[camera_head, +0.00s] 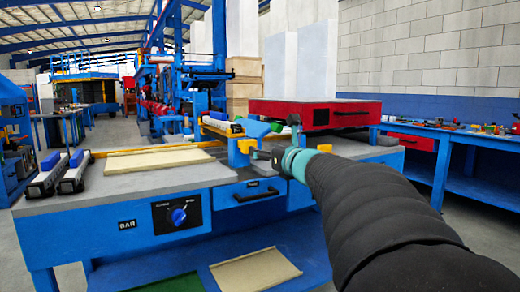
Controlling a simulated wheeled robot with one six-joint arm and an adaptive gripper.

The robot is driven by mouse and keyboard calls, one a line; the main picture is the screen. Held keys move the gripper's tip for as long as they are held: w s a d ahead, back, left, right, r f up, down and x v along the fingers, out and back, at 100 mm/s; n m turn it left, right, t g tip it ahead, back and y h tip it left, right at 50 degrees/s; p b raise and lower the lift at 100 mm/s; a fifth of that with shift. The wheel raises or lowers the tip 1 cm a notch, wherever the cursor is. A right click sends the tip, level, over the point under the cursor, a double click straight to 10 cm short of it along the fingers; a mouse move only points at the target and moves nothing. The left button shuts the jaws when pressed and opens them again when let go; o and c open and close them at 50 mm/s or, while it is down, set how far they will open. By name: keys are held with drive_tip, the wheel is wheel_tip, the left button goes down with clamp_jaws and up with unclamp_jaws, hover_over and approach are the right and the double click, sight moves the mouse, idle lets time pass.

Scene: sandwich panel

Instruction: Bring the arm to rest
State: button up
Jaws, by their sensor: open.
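My arm, in a black sleeve with a teal ring near its end, reaches in from the lower right. My gripper (268,152) is at its far end, over the front right part of the blue workbench (135,193), above the drawer with a dark handle. It is small and partly hidden by my wrist. It is open, and I see nothing held in it.
A red box (315,113) stands just behind my gripper. Two rails with blue blocks (62,172) and a beige panel (155,160) lie at the bench's left. Another beige panel (255,273) lies on the lower shelf. A cluttered side bench (465,150) stands right.

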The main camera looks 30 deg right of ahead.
drive_tip(key=shift+s, duration=0.15)
idle(0.5)
drive_tip(key=s+a+f+n+g+y, duration=0.1)
drive_tip(key=s+a+f+n+g, duration=0.35)
drive_tip(key=f+n, duration=0.5)
drive_tip(key=s+a+f+n+g+y, duration=0.2)
drive_tip(key=s+a+f+n+g, duration=0.3)
drive_tip(key=f+n, duration=0.45)
drive_tip(key=s+a+f+n+g+h, duration=0.1)
drive_tip(key=s+a+f+n, duration=0.1)
drive_tip(key=s+n, duration=0.3)
drive_tip(key=s+a+f+n+g+h, duration=0.1)
drive_tip(key=s+a+f+n, duration=0.2)
drive_tip(key=s, duration=0.6)
drive_tip(key=s+a+f+n+g+h, duration=0.1)
drive_tip(key=s+a+f+n, duration=0.2)
drive_tip(key=s+a+n, duration=0.2)
drive_tip(key=s+n+p, duration=0.1)
drive_tip(key=s+n, duration=0.1)
drive_tip(key=n, duration=0.1)
drive_tip(key=shift+s+a+n+h, duration=0.15)
drive_tip(key=shift+s+n+h, duration=0.15)
